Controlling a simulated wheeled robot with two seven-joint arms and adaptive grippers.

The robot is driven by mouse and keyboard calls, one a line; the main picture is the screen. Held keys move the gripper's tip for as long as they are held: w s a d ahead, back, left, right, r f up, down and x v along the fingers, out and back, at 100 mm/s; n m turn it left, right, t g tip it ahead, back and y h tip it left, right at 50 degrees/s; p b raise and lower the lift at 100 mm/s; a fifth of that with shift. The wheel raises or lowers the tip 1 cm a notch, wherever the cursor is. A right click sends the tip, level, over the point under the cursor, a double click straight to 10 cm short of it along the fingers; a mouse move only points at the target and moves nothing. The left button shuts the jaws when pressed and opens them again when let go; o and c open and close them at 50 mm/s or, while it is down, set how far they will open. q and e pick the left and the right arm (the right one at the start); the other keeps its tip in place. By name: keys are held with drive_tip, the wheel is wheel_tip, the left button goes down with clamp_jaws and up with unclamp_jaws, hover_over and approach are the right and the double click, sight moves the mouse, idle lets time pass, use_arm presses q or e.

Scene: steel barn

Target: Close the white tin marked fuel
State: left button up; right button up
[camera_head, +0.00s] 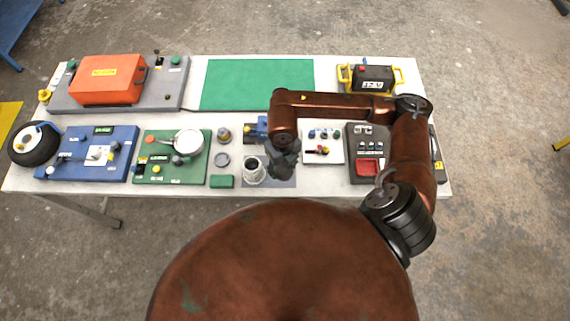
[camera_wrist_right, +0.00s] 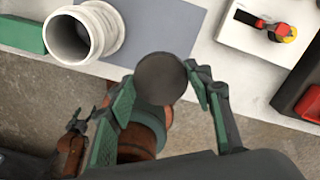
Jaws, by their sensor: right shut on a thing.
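The white tin (camera_head: 253,172) stands upright and open-topped on a grey mat (camera_head: 283,183) near the table's front edge. In the right wrist view the tin (camera_wrist_right: 107,36) shows its dark, empty-looking mouth; no fuel marking is readable. My right gripper (camera_head: 282,165) is just right of the tin. In the wrist view the right gripper (camera_wrist_right: 164,92) is shut on a dark round lid (camera_wrist_right: 160,78), apart from the tin's mouth. The head view hides most of the lid. A dark, red-brown part at the wrist view's lower left looks like my left gripper (camera_wrist_right: 76,124); its jaws are unclear.
Left of the tin are a green block (camera_head: 222,182), a round grey piece (camera_head: 222,160) and a green board (camera_head: 160,172). Right of my gripper stand a white board (camera_head: 323,158) and a dark panel with a red tray (camera_head: 368,167). A bare green mat (camera_head: 258,84) lies behind.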

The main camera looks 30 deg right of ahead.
drive_tip(key=s+a+r, duration=0.5)
drive_tip(key=s+a, duration=0.2)
drive_tip(key=s, duration=0.1)
drive_tip(key=shift+r, duration=0.4)
drive_tip(key=w+d+r+n, duration=0.1)
drive_tip(key=w+n, duration=0.3)
drive_tip(key=n, duration=0.8)
drive_tip(key=w+d+r+n, duration=0.1)
drive_tip(key=w+d+n, duration=0.2)
drive_tip(key=n, duration=0.9)
drive_tip(key=w+d+r+n, duration=0.1)
drive_tip(key=w+d+n, duration=0.1)
drive_tip(key=w+n, duration=0.4)
drive_tip(key=n, duration=0.5)
drive_tip(key=shift+w+d+r+n, duration=0.15)
drive_tip(key=shift+w+d+n, duration=0.1)
drive_tip(key=shift+w+n, duration=0.15)
drive_tip(key=shift+s, duration=0.1)
